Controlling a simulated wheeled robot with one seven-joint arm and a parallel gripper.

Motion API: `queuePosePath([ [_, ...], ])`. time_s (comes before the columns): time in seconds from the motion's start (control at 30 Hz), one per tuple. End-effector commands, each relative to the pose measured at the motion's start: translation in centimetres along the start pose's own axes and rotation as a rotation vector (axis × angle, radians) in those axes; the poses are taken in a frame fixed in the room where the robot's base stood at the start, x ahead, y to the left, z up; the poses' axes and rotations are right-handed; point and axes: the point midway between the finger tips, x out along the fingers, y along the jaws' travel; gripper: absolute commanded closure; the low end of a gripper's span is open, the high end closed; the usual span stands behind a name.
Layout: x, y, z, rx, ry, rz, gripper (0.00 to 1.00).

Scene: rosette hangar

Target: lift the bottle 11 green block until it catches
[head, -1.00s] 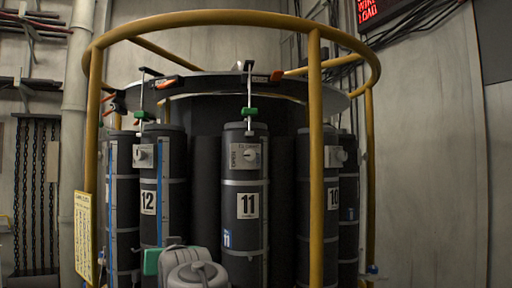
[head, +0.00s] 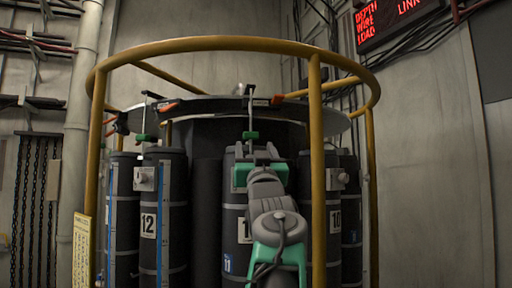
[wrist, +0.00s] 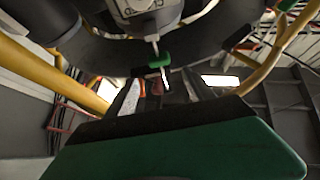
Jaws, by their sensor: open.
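My gripper (head: 256,160) is in front of the bottle's upper part, a little below the block. In the wrist view the green block (wrist: 160,61) is on its rod, beyond the open fingers (wrist: 162,90) and roughly in line with the gap between them. I see nothing held; whether the fingers touch the block cannot be told.
Bottle 12 (head: 149,225) stands to the left, with its own green block (head: 143,137); bottle 10 (head: 335,220) is to the right. A yellow rail ring (head: 230,44) with posts, one post (head: 316,170) close right of my arm, surrounds the bottles.

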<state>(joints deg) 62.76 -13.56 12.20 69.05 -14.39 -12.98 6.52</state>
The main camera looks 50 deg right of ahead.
Motion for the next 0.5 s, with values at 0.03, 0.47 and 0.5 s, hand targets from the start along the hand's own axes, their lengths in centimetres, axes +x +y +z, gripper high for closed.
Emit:
queuePosePath([
  [0.03,0.6,0.0,-0.3,0.001,-0.001,0.0,0.38],
  [0.47,3.6,0.0,-0.2,0.001,-0.003,0.001,0.38],
  [0.5,3.9,0.0,-0.2,0.001,-0.003,0.0,0.38],
])
